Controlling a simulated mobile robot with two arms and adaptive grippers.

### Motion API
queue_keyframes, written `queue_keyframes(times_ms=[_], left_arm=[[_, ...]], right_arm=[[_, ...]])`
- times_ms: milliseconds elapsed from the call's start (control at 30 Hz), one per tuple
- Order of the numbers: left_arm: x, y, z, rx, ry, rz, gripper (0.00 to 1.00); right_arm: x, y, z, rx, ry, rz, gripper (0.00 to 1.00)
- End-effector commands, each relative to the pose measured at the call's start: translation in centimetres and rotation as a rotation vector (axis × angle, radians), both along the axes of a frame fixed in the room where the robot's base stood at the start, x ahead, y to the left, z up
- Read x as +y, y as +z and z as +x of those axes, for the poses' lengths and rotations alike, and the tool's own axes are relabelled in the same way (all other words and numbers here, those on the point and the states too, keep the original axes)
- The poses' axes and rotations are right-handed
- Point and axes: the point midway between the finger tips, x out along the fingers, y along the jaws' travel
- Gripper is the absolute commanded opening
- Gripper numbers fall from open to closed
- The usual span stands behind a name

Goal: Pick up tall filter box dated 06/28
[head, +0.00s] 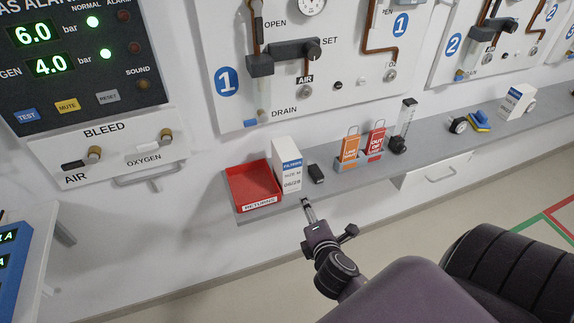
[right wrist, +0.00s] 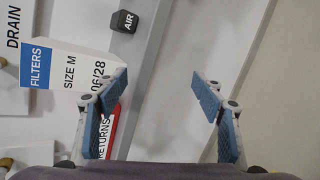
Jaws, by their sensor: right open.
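The tall white filter box (head: 286,162) with a blue band stands upright on the grey shelf, just right of the red tray. In the right wrist view the filter box (right wrist: 70,68) shows "FILTERS", "SIZE M" and "06/28" at the left. My right gripper (head: 307,207) is in front of the shelf edge, to the lower right of the box. In the right wrist view my right gripper (right wrist: 160,82) is open and empty. Its left finger overlaps the box's near end in the picture; contact cannot be told. My left gripper is not in view.
The red RETURNS tray (head: 236,178) sits at the shelf's left end. A small black AIR block (head: 316,173) lies right of the box. Orange (head: 349,149) and red tags (head: 375,140) stand farther right. Another white box (head: 515,101) is at far right. Wall panels rise behind.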

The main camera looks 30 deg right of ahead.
Motion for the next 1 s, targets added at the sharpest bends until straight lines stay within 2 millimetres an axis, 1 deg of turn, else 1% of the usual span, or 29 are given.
queue_keyframes(times_ms=[33, 100, 200, 300, 400, 500, 600, 1000], left_arm=[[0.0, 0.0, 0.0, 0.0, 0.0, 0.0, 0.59], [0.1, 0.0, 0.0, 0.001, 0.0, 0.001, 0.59], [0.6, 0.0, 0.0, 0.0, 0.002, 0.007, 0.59], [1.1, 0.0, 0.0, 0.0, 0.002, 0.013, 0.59], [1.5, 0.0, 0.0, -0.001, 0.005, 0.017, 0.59], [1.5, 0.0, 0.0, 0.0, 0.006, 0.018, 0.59], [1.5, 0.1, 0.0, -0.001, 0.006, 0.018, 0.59], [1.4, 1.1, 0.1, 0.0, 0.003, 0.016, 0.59]], right_arm=[[-0.6, 1.9, 1.1, -0.014, 0.067, -0.13, 0.62], [-1.1, 4.6, 2.5, -0.022, 0.163, -0.337, 0.62], [-1.1, 8.2, 4.1, -0.022, 0.285, -0.631, 0.62], [-0.7, 11.0, 5.2, -0.012, 0.375, -0.886, 0.62], [-0.2, 12.8, 5.8, 0.001, 0.434, -1.073, 0.62], [0.2, 13.8, 6.1, 0.013, 0.468, -1.191, 0.62], [0.4, 14.3, 6.5, 0.019, 0.484, -1.249, 0.62], [-0.3, 14.4, 10.1, 0.02, 0.487, -1.26, 0.62]])
